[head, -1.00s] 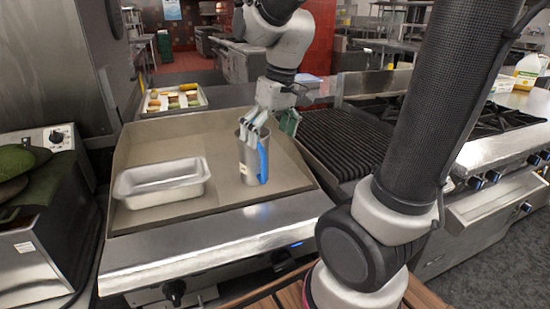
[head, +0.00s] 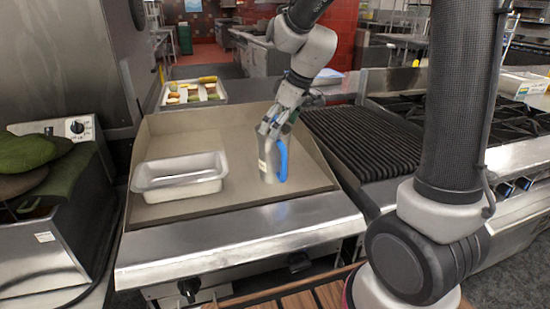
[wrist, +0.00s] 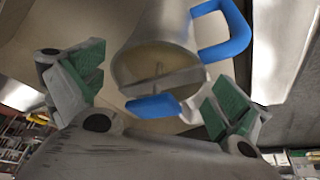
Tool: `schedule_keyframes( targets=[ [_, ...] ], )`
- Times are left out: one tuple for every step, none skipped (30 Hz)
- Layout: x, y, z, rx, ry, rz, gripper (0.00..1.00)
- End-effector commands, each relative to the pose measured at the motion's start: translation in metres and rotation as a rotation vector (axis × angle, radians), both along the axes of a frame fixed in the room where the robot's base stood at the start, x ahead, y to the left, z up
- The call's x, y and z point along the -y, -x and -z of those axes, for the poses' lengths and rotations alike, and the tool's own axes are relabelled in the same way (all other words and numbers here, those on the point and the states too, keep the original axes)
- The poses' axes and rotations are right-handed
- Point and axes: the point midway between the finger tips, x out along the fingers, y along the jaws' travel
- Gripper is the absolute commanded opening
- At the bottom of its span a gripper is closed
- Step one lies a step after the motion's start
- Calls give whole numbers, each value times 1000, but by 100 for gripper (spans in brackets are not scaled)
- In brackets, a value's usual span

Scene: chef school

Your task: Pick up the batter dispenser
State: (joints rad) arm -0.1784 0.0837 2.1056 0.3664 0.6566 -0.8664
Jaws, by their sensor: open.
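The batter dispenser is a metal cup with a blue handle (head: 268,163), standing on the flat griddle (head: 240,195). In the wrist view the dispenser (wrist: 158,65) shows from above, with its open mouth, a bar across it, a blue lever at the rim and the blue handle at upper right. My gripper (head: 270,128) is at the top of the dispenser in the head view. In the wrist view its green-padded fingers (wrist: 155,95) are spread apart, one on each side of the mouth. I cannot tell whether either finger touches it.
A metal loaf pan (head: 180,177) stands on the griddle left of the dispenser. A ridged grill (head: 365,142) lies to the right. A tray of food (head: 193,93) is behind the griddle. Bare griddle lies in front of the dispenser.

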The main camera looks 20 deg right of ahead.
Motion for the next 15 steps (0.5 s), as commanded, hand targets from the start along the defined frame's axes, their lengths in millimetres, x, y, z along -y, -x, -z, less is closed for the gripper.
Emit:
schedule_keyframes(
  targets=[
    [-2, -3, 9, -4, 1, 0, 100],
    [-3, -4, 13, -4, 1, 0, 100],
    [-5, -6, 18, -3, 1, 1, 100],
    [-6, -6, 21, -3, 1, -1, 100],
    [-6, -7, 24, -3, 0, -1, 100],
    [-7, -8, 26, -1, 0, 0, 100],
    [-7, -8, 27, -1, 1, 0, 100],
    [-8, -9, 27, 0, 0, 0, 100],
    [-8, -9, 28, 0, 0, 0, 100],
    [-8, -9, 28, 0, 0, 0, 100],
    [-8, -9, 28, 0, 0, 0, 100],
    [-8, -9, 27, 0, 0, 1, 100],
    [-7, -8, 27, 0, 0, 1, 100],
    [-7, -8, 27, 0, 0, 1, 96],
    [-7, -9, 27, 0, 0, 1, 89]
  ],
)
